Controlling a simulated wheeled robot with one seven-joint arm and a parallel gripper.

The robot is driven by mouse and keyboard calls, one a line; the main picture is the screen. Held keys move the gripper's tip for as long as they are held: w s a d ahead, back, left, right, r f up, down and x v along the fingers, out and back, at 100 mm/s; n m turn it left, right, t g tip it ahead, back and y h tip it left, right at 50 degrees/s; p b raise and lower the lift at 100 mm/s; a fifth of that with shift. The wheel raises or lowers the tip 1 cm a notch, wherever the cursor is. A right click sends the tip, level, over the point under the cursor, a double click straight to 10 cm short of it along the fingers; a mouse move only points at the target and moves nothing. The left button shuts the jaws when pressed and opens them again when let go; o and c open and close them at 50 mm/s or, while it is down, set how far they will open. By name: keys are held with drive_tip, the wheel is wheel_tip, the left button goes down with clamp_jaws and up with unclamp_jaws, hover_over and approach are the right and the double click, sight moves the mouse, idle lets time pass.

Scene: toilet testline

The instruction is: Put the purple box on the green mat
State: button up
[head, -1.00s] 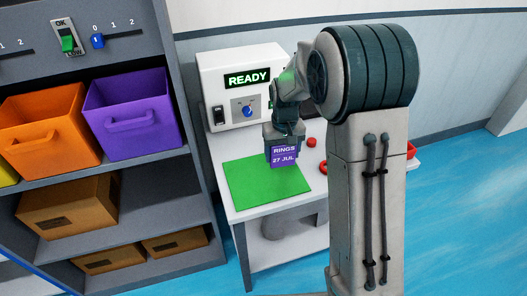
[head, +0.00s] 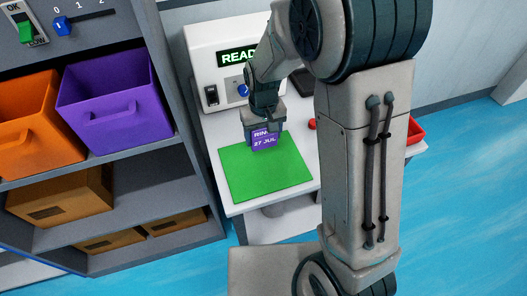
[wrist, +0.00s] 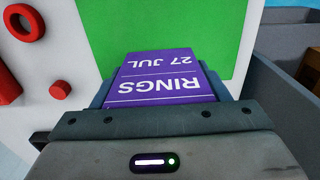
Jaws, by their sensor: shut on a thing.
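The purple box (head: 265,141), labelled "RINGS 27 JUL", is held in my gripper (head: 264,132), which is shut on it. In the head view it appears over the back part of the green mat (head: 265,178) on the white table. In the wrist view the purple box (wrist: 160,78) sticks out beyond my gripper (wrist: 158,98), with the green mat (wrist: 215,30) behind it. I cannot tell whether the box touches the mat. The mat is otherwise bare.
A white machine (head: 205,65) with a READY display stands behind the mat. A red button (head: 312,124) and a red tray (head: 415,131) are to the right. At left, a grey shelf (head: 165,202) holds a purple bin (head: 120,105), an orange bin (head: 35,125) and cardboard boxes.

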drive_tip(key=s, duration=0.1)
drive_tip(key=s+f, duration=0.1)
drive_tip(key=shift+s+f, duration=0.3)
drive_tip(key=shift+s, duration=0.05)
drive_tip(key=shift+f, duration=2)
drive_tip(key=shift+f, duration=0.2)
drive_tip(key=o, duration=1.1)
drive_tip(key=shift+o, duration=0.2)
drive_tip(key=shift+r, duration=0.1)
